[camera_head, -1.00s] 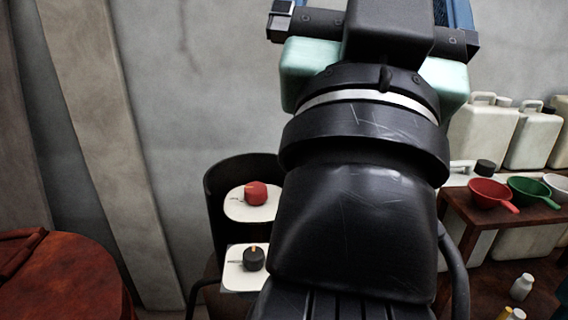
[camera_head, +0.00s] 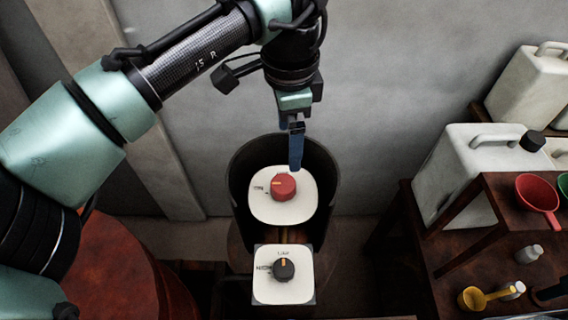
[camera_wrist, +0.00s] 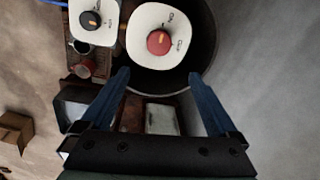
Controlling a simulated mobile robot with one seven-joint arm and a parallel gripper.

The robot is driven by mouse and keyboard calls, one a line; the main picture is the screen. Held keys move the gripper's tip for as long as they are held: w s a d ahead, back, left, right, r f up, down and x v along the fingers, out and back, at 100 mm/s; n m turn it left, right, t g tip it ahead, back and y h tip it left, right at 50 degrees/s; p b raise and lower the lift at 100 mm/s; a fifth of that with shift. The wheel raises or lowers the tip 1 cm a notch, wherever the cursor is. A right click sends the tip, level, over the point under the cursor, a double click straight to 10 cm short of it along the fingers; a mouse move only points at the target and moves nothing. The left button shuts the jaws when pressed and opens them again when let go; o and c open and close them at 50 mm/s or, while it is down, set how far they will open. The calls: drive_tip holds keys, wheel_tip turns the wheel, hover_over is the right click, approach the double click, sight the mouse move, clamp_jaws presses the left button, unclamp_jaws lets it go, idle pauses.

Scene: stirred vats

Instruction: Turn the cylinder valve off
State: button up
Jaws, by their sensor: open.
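A red knob (camera_head: 283,187) with an orange mark sits on a white rounded plate (camera_head: 303,210); it also shows in the wrist view (camera_wrist: 158,42). Below it, a black knob (camera_head: 284,270) with an orange mark sits on a second white plate (camera_head: 262,292); it also shows in the wrist view (camera_wrist: 90,22). The small lettering on the plates is too blurred to tell surely which is the cylinder valve. My gripper (camera_head: 296,165) is open and empty, apart from both knobs. In the wrist view its blue fingers (camera_wrist: 160,78) spread below the red knob.
A dark curved shell (camera_head: 322,165) stands behind and beside the red knob's plate. A wooden shelf (camera_head: 490,195) at right carries white jugs (camera_head: 465,160) and a red ladle (camera_head: 537,192). A rusty red drum (camera_head: 105,270) stands at lower left.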

sight(284, 183)
drive_tip(key=f+p, duration=0.1)
drive_tip(key=f, duration=0.3)
drive_tip(key=f+p, duration=0.2)
drive_tip(key=f, duration=0.2)
drive_tip(key=a+f+p, duration=0.1)
drive_tip(key=f, duration=0.4)
drive_tip(key=shift+w+f, duration=0.1)
drive_tip(key=shift+w, duration=0.1)
drive_tip(key=c, duration=1.4)
